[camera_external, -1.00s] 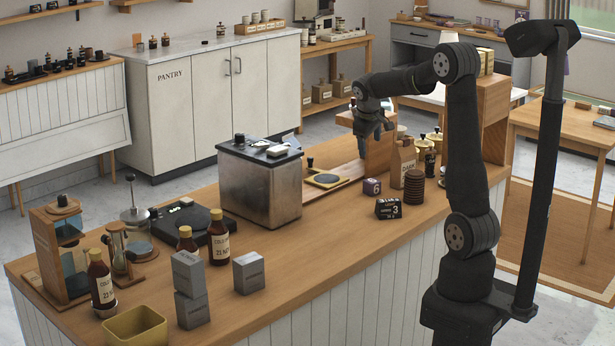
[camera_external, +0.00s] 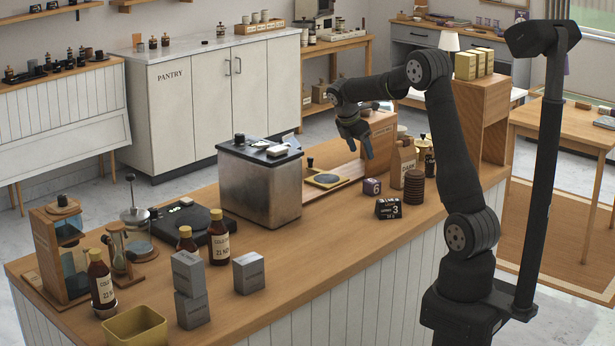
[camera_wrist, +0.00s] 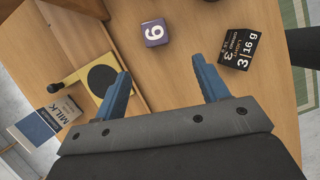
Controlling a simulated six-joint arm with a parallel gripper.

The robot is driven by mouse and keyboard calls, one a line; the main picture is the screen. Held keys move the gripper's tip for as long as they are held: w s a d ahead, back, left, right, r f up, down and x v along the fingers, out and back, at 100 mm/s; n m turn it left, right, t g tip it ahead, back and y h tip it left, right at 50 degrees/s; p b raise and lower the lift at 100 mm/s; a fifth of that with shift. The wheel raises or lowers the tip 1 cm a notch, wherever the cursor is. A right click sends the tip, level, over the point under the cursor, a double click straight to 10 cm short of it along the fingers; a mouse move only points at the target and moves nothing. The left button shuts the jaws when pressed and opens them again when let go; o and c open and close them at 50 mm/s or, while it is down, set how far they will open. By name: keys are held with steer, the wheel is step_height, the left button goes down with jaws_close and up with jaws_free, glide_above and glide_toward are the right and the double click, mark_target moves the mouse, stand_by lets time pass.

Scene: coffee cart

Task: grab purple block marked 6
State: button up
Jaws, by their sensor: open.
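The purple block marked 6 (camera_external: 372,186) sits on the wooden counter, just left of a brown paper bag. In the wrist view the purple block (camera_wrist: 155,32) lies ahead of my fingertips, between their lines, with its white 6 facing up. My gripper (camera_external: 361,148) hangs above the counter, up and left of the block. In the wrist view my gripper (camera_wrist: 160,78) is open, with its two blue fingers wide apart and nothing between them.
A black block marked 3 (camera_external: 388,208) stands close in front of the purple block; it also shows in the wrist view (camera_wrist: 238,50). A paper bag (camera_external: 403,162) and a dark round stack (camera_external: 414,187) stand right. A metal box (camera_external: 260,185) stands left.

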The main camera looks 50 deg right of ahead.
mark_target(371, 181)
steer(key=x, duration=1)
steer(key=shift+d+f, duration=0.1)
steer(key=shift+w+d+x, duration=0.1)
steer(key=shift+w+x, duration=0.1)
steer(key=shift+x, duration=1.1)
steer(key=shift+w+d+x, duration=0.1)
steer(key=shift+w+x, duration=0.1)
steer(key=shift+x, duration=1.1)
steer(key=c, duration=1.1)
